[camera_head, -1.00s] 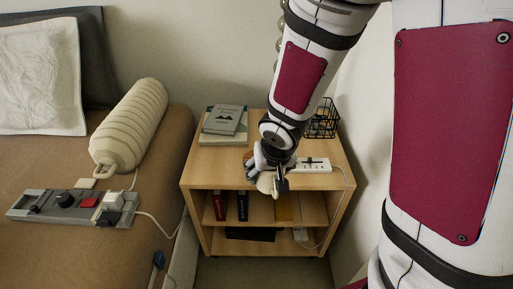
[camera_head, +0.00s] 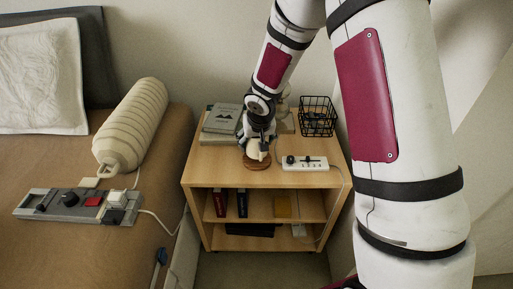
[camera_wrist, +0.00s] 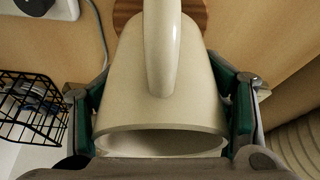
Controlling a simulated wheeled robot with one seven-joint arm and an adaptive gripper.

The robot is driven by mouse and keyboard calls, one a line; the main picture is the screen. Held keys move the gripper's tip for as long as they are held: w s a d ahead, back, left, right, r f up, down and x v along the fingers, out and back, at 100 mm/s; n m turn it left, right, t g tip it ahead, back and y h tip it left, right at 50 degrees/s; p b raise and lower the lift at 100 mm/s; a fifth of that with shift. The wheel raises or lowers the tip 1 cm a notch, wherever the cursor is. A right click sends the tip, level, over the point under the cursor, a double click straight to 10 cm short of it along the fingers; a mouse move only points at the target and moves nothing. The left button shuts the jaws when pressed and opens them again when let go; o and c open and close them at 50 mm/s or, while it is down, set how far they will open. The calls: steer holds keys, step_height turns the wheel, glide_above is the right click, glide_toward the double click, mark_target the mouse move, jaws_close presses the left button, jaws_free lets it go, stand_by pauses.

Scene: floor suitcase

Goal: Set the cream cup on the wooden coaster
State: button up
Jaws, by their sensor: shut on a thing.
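The cream cup (camera_head: 254,149) is in my gripper (camera_head: 258,140), above the small cabinet top. The wrist view shows the cup (camera_wrist: 130,85) large, with its handle facing the camera and its open rim nearest my palm. My gripper's fingers (camera_wrist: 165,110) are closed on both sides of it. The round wooden coaster (camera_head: 257,163) is directly below the cup in the head view, its front part showing. The coaster (camera_wrist: 194,12) also shows past the cup's far end in the wrist view. I cannot tell whether cup and coaster touch.
A white power strip (camera_head: 305,163) lies just right of the coaster. A black wire basket (camera_head: 318,117) stands at the back right, and books (camera_head: 222,122) lie at the back left. The cabinet's front edge (camera_head: 265,186) is close. A bed (camera_head: 70,245) is at the left.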

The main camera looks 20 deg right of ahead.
mark_target(259, 138)
steer(key=shift+f+b, duration=0.4)
steer(key=shift+f, duration=0.7)
steer(key=shift+f, duration=0.1)
steer(key=o, duration=1.5)
steer(key=p+v, duration=0.4)
steer(key=v, duration=0.8)
steer(key=shift+p, duration=0.3)
